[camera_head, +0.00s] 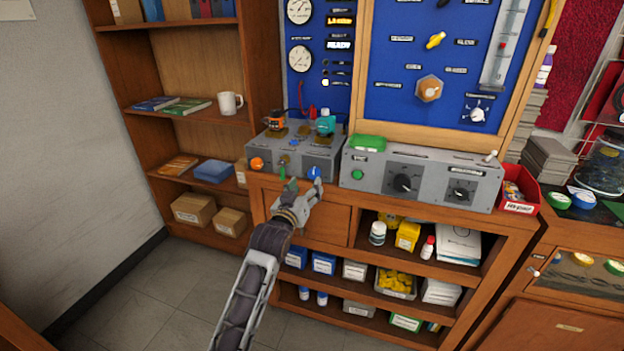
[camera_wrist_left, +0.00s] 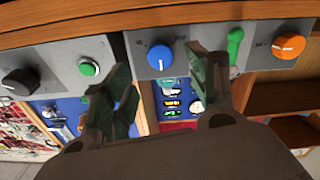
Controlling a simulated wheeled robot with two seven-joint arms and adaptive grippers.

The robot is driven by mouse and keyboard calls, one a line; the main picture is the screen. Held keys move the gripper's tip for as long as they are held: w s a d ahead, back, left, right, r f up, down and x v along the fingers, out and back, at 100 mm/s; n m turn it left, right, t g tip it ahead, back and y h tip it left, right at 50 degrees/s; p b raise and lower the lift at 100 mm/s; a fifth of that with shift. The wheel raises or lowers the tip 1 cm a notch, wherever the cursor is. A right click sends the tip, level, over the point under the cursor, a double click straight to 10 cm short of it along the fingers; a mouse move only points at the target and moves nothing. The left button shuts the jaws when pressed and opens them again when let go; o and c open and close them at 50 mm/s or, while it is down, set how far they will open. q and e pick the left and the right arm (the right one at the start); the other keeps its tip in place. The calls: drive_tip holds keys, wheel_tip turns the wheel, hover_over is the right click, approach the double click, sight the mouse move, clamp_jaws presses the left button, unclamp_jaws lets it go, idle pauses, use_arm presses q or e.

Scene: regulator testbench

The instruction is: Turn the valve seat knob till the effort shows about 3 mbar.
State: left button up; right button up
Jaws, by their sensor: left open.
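The small grey bench box (camera_head: 322,159) carries an orange knob (camera_head: 257,163), a green lever (camera_head: 282,172) and a blue knob (camera_head: 314,172) on its front. I cannot read which one is labelled valve seat. My left gripper (camera_head: 305,184) is open and empty in front of the blue knob. The upside-down left wrist view shows the blue knob (camera_wrist_left: 160,55) between and beyond the fingertips (camera_wrist_left: 160,70), with contact not clear. The green lever (camera_wrist_left: 235,45) is close beside one finger. The lit readouts (camera_head: 340,21) are on the blue panel, too small to read.
A larger grey box (camera_head: 420,180) with black dials and a green button stands to the right. Two round gauges (camera_head: 299,12) are on the panel. A red bin (camera_head: 519,190) stands at the far right of the bench. Open floor (camera_head: 140,295) lies at the left front.

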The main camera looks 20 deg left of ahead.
sight(313, 175)
use_arm(q)
drive_tip(key=w, duration=0.3)
drive_tip(key=shift+w, duration=0.25)
drive_tip(key=shift+w+d+b, duration=0.1)
drive_tip(key=shift+w+b, duration=0.3)
drive_tip(key=shift+w, duration=1.05)
use_arm(e)
drive_tip(key=shift+w+a+r, duration=0.1)
drive_tip(key=shift+a+r, duration=0.05)
drive_tip(key=shift+r, duration=0.3)
drive_tip(key=shift+w+a+r, duration=0.1)
drive_tip(key=shift+r, duration=0.35)
use_arm(q)
drive_tip(key=c, duration=1)
use_arm(e)
drive_tip(key=shift+s+f, duration=0.1)
use_arm(q)
drive_tip(key=shift+c, duration=0.2)
use_arm(e)
drive_tip(key=shift+s+d, duration=0.1)
